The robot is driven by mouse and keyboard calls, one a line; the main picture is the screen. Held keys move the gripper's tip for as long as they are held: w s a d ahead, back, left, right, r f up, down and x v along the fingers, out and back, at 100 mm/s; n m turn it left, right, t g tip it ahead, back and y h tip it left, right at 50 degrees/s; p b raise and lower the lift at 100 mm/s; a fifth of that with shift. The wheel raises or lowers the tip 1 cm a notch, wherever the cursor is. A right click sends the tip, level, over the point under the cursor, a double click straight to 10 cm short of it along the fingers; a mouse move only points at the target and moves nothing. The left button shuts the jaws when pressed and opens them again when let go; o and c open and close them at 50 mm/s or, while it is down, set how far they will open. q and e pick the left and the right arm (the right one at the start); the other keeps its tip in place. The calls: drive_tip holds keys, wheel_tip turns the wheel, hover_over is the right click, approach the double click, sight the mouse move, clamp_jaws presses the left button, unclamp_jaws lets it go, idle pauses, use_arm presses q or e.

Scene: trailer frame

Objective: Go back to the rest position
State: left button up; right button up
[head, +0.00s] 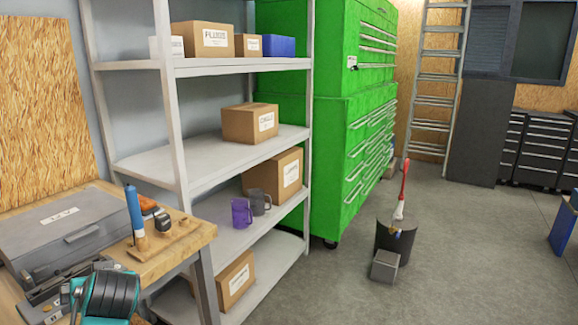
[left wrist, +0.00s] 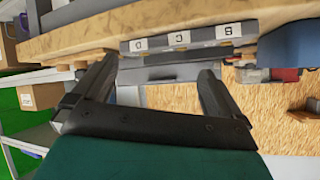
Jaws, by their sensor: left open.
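My left gripper (left wrist: 160,72) shows in the left wrist view with its two dark fingers spread apart and nothing between them. Beyond the fingers are the wooden workbench edge (left wrist: 75,40) and a grey strip with lettered white labels (left wrist: 180,40). In the head view, a teal and black part of my left arm shows at the bottom left, in front of the workbench (head: 178,255). The fingers are hard to make out there. My right gripper is in neither view.
A metal shelf (head: 200,160) with boxes and mugs stands beside a green cabinet (head: 345,110).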

use_arm(q)
drive_tip(key=s+d+f+m+g+h, duration=0.1)
drive_tip(key=s+d+f+m+h, duration=0.3)
drive_tip(key=s, duration=0.5)
drive_tip(key=s+d+f+m+g+h, duration=0.1)
drive_tip(key=s+d+f+g+h, duration=0.1)
drive_tip(key=s+d+f, duration=0.5)
drive_tip(key=s+d+f+m+g+h, duration=0.1)
drive_tip(key=s+d+f+m+h, duration=0.3)
drive_tip(key=s, duration=0.6)
drive_tip(key=w+d+f+t, duration=0.3)
drive_tip(key=w+f+t, duration=0.3)
drive_tip(key=w+f, duration=0.1)
drive_tip(key=shift+d+f+t, duration=0.25)
drive_tip(key=shift+d+t, duration=0.05)
drive_tip(key=shift+t, duration=0.1)
